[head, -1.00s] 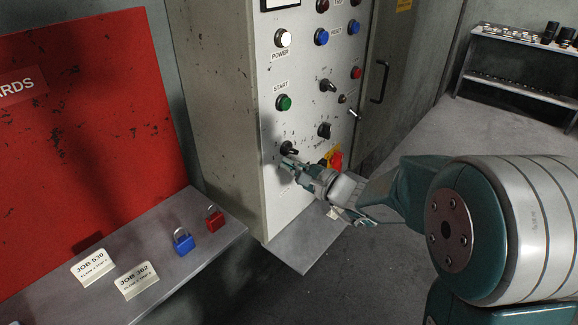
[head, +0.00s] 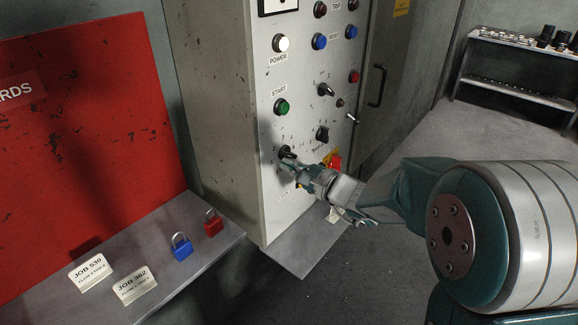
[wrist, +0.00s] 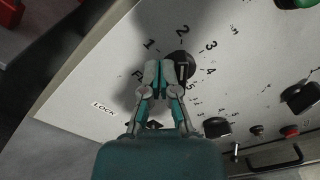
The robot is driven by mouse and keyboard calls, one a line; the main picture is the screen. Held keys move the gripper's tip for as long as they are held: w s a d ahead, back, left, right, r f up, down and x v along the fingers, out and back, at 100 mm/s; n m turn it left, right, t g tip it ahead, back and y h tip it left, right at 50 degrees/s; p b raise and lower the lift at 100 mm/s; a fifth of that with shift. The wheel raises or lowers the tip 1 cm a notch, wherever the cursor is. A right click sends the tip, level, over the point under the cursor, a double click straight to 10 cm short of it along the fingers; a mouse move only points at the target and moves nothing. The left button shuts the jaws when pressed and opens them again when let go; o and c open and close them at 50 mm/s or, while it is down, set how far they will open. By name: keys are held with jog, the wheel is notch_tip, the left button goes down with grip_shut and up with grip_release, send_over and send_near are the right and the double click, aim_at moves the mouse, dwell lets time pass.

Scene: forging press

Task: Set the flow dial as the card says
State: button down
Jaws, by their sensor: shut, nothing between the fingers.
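The flow dial is a black knob (head: 287,152) low on the grey panel. In the wrist view the dial (wrist: 184,66) has numbers 1 to 5 around it and a pale pointer line; its exact setting is hard to tell. My gripper (head: 288,166) is shut and empty, its fingertips (wrist: 155,66) right beside the dial's left side in the wrist view; I cannot tell whether they touch it. The fingers partly hide the label under the dial. Two cards lie on the shelf, JOB 530 (head: 90,272) and JOB 362 (head: 134,285); their smaller print is too blurred to read surely.
Other knobs (head: 326,90) (head: 322,134), a green START button (head: 282,107) and a red switch on yellow (head: 334,161) are close by on the panel. Blue (head: 181,247) and red (head: 213,223) padlocks stand on the shelf. The floor to the right is clear.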

jog(key=shift+w+r, duration=0.1)
jog(key=shift+r, duration=0.1)
dwell(0.6)
jog(key=shift+s+f, duration=0.4)
jog(key=shift+f, duration=0.1)
jog(key=shift+s+d, duration=0.1)
jog(key=v, duration=0.7)
jog(key=shift+s+d, duration=0.3)
